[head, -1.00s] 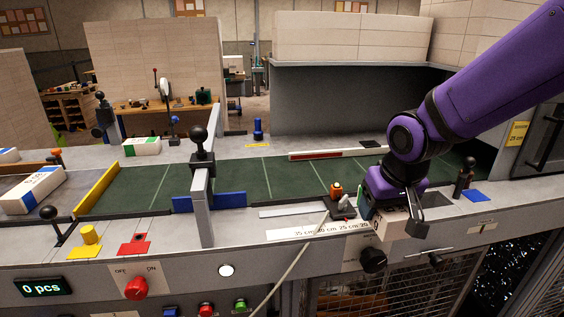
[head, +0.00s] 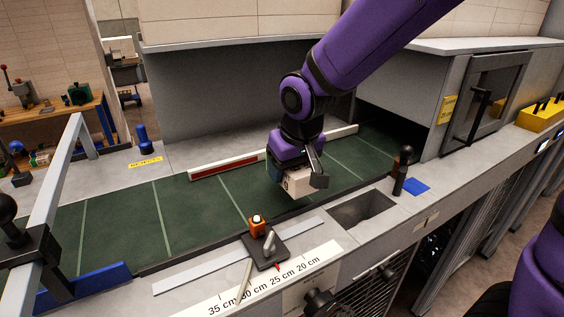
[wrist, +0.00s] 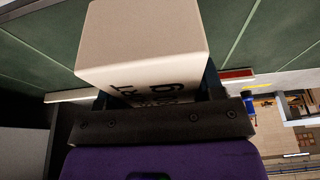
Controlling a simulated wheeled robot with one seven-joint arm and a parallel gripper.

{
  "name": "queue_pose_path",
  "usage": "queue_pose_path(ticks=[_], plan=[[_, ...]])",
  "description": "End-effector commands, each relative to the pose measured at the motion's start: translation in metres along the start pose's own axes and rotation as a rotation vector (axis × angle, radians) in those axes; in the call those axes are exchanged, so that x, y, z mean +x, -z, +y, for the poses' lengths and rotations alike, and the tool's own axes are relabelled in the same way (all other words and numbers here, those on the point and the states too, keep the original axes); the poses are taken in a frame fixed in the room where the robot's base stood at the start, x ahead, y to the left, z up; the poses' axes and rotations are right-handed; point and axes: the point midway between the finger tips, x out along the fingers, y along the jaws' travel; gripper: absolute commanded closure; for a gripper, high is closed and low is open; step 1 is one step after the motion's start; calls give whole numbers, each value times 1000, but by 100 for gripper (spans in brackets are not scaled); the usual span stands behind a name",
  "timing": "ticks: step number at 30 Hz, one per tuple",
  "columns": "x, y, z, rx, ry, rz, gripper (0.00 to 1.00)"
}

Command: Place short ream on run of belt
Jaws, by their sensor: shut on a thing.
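The short ream (head: 297,183) is a pale block with dark lettering on its wrapper. My gripper (head: 291,172) is shut on it in the head view, over the green belt (head: 230,207). In the wrist view the ream (wrist: 145,38) fills the top middle, gripped between the jaws (wrist: 155,97), with part of its printed lettering visible. Green belt surface shows on both sides of it. I cannot tell whether the ream's underside touches the belt or hangs just above it.
A red and white bar (head: 270,152) runs along the belt's far side. A stop with an orange knob (head: 257,226) and a length scale (head: 270,281) lie at the near edge. A square opening (head: 361,208) and a black-knobbed post (head: 402,170) are to the right.

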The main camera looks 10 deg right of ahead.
Motion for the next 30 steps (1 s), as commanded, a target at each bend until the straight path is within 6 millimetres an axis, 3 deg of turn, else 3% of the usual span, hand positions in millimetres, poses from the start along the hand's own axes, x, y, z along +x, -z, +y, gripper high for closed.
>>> queue_pose_path(ticks=[18, 30], plan=[[28, 50, 114, 6, -2, 0, 70], [36, 63, 144, 5, -1, 0, 70]])
